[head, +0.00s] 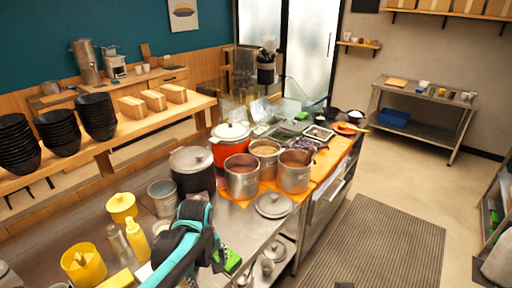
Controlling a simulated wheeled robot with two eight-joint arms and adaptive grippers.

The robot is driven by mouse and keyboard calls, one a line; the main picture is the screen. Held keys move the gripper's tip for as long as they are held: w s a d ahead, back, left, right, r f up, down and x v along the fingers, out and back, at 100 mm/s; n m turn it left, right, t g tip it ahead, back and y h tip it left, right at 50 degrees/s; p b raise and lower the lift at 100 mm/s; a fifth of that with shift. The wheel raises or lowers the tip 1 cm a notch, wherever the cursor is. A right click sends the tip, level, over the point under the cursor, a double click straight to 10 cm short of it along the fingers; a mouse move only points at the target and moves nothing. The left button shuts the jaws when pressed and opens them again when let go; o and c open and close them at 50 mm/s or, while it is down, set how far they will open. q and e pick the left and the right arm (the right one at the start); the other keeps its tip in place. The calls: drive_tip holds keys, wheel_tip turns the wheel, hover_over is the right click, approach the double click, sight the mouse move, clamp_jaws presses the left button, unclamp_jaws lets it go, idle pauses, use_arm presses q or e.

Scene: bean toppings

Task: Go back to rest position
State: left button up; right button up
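My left arm, teal and black, comes in at the bottom left of the head view, over the near end of the steel counter (240,221). Its dark end part (217,252) is near a green item (231,261) on the counter. I cannot make out its fingertips or whether it holds anything. My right gripper is not seen. The open steel pots, one with reddish content (242,178), one with beans (265,152) and one with a utensil in it (294,173), stand apart from my arm, farther along the counter.
A lidded dark pot (191,171), a red pot (231,139) and a loose lid (273,205) are close by. Yellow containers (83,266) and a yellow bottle (138,240) stand left of my arm. Black bowl stacks (57,132) line the shelf.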

use_arm(q)
drive_tip(key=s+a+r+m+t+b, duration=0.2)
drive_tip(key=s+a+m+t, duration=0.2)
drive_tip(key=s+m, duration=0.5)
drive_tip(key=shift+a+m+t, duration=0.2)
drive_tip(key=shift+m+t, duration=0.2)
drive_tip(key=shift+t, duration=0.8)
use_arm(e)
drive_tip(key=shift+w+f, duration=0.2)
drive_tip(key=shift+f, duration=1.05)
use_arm(q)
drive_tip(key=shift+s+r, duration=0.1)
